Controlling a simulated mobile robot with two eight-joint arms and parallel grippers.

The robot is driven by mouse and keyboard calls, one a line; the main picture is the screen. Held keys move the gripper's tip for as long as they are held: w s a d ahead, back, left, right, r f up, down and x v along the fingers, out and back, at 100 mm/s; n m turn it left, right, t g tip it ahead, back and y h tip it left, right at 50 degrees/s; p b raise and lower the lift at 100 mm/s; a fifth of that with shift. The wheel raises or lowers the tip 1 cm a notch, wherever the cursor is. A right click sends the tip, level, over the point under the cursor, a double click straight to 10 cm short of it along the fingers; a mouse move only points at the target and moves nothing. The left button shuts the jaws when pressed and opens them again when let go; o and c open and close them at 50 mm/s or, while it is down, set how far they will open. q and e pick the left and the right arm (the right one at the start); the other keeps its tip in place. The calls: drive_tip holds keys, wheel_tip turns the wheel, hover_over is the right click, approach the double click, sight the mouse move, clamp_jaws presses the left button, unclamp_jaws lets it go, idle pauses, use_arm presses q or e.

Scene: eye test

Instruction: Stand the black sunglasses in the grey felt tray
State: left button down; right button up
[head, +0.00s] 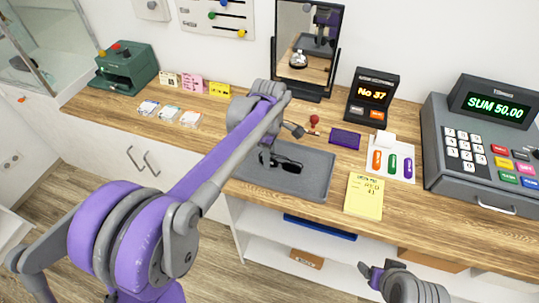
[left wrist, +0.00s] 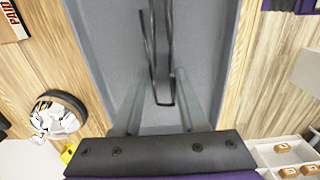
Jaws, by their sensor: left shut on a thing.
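The black sunglasses (head: 287,164) are at the grey felt tray (head: 310,187), in its back left part. My left gripper (head: 268,157) is over the tray and shut on the sunglasses; my own arm partly covers this in the head view. In the left wrist view, the thin dark frame of the sunglasses (left wrist: 151,45) runs between the two fingers (left wrist: 156,85), over the grey tray floor (left wrist: 205,40). I cannot tell whether the sunglasses touch the tray. My right gripper (head: 371,274) is low at the bottom right, away from the counter top; its jaw opening is unclear.
A yellow note (head: 364,196) lies right of the tray. Behind are a purple pad (head: 345,139), a red-handled stamp (head: 314,121) and a number display (head: 372,97). A cash register (head: 484,145) stands at right. A silver bell (left wrist: 55,117) shows in the left wrist view.

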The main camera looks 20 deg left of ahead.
use_arm(q)
drive_tip(key=shift+f, duration=0.1)
drive_tip(key=shift+c, duration=2.3)
unclamp_jaws()
wheel_tip(320, 180, up, 12)
drive_tip(key=s+f+m+t, duration=0.1)
drive_tip(key=s+f+m, duration=0.3)
drive_tip(key=s+m, duration=0.2)
drive_tip(key=s+a+f+m+t, duration=0.1)
drive_tip(key=s+f+m, duration=0.3)
drive_tip(key=s, duration=0.5)
drive_tip(key=s+a+f+m+t, duration=0.1)
drive_tip(key=s+f+m+t, duration=0.2)
drive_tip(key=s+f+m, duration=0.2)
drive_tip(key=s+m+p, duration=0.1)
drive_tip(key=s+m, duration=0.1)
drive_tip(key=s, duration=0.1)
drive_tip(key=shift+m, duration=0.3)
drive_tip(key=shift+f, duration=0.1)
